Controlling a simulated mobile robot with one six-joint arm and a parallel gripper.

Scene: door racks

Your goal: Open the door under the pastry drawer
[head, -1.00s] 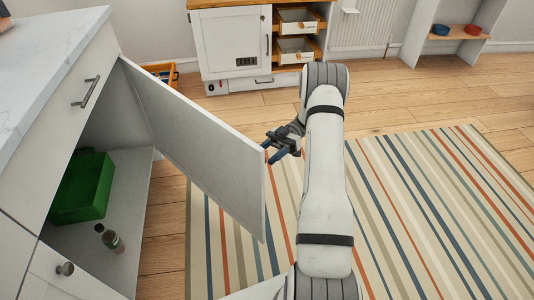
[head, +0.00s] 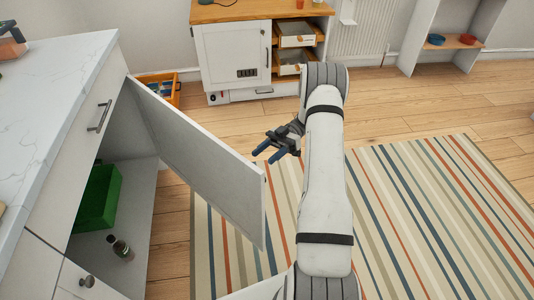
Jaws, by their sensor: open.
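The cabinet door (head: 200,160) on the left stands wide open, swung out from the white counter unit. Above the opening is a drawer front (head: 95,125) with a bar handle (head: 99,116); I see no label that marks it as the pastry drawer. Inside the compartment are a green box (head: 98,198) and a small dark bottle (head: 120,248). My gripper (head: 266,154) is open and empty, with blue-grey fingertips pointing left, close to the free edge of the door. I cannot tell whether it touches the door. The door's outer face and any handle on it are hidden.
A striped rug (head: 400,220) covers the floor to the right. A white cabinet (head: 232,52) with open drawers stands at the back. An orange crate (head: 158,88) sits on the floor behind the door. A shelf (head: 455,41) with bowls is at back right.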

